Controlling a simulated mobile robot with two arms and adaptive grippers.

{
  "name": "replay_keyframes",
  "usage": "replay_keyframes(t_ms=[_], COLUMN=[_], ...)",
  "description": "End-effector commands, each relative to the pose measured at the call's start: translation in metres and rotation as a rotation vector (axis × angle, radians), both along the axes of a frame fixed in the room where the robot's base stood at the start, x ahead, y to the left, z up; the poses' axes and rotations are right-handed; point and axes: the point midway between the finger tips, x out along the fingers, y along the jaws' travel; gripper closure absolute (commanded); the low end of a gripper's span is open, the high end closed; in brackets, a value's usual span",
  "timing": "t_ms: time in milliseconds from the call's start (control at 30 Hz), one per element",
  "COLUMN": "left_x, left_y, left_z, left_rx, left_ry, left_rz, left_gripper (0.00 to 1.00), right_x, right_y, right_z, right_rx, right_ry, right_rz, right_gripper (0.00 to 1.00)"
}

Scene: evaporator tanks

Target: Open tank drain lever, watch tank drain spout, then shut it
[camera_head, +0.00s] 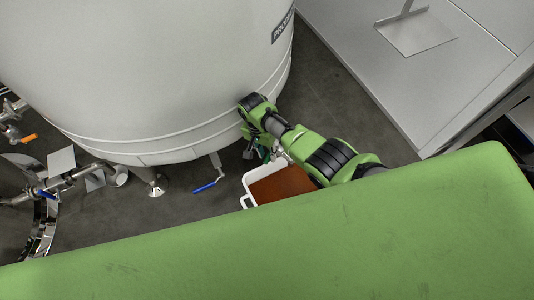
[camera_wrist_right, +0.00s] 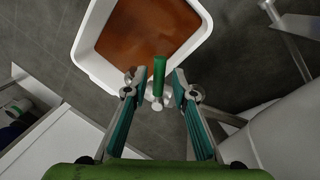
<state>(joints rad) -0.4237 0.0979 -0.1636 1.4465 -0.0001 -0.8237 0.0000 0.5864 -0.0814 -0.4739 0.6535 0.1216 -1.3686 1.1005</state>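The large pale grey tank (camera_head: 150,70) fills the upper left of the head view. My right gripper (camera_head: 268,150) is low beside its right side. In the right wrist view, a green lever handle (camera_wrist_right: 159,75) stands between the two spread fingers of my right gripper (camera_wrist_right: 159,84), with a gap on each side. A pale metal fitting (camera_wrist_right: 157,103) is at the handle's lower end; I cannot tell whether it is the spout. A white bin (camera_head: 248,178) holding brown liquid (camera_head: 282,186) is below; its rim also shows in the wrist view (camera_wrist_right: 88,58). No falling stream is discernible. My left gripper is out of view.
A blue-handled lever (camera_head: 205,187) hangs under the tank, left of the bin. Metal pipes and valves (camera_head: 60,180) are at the far left. A grey metal bench (camera_head: 400,85) stands at the right. Dark floor (camera_head: 325,80) is clear between tank and bench.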

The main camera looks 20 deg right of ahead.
Motion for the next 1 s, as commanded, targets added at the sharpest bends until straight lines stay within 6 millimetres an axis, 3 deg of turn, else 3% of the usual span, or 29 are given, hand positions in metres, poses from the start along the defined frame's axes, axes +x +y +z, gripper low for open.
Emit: replay_keyframes(t_ms=[467,667,1000], left_x=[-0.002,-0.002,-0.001], left_y=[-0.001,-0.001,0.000], left_z=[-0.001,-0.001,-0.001], left_rx=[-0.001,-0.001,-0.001], left_ry=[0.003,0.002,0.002], left_rz=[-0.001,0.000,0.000], left_gripper=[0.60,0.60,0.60], right_x=[-0.001,-0.002,0.000], right_y=[0.000,0.000,0.000], right_z=[0.005,0.026,0.081], right_rx=[0.001,0.002,0.002], right_ry=[0.004,0.002,0.000], right_rz=[0.000,0.000,0.001], right_gripper=[0.72,0.72,0.72])
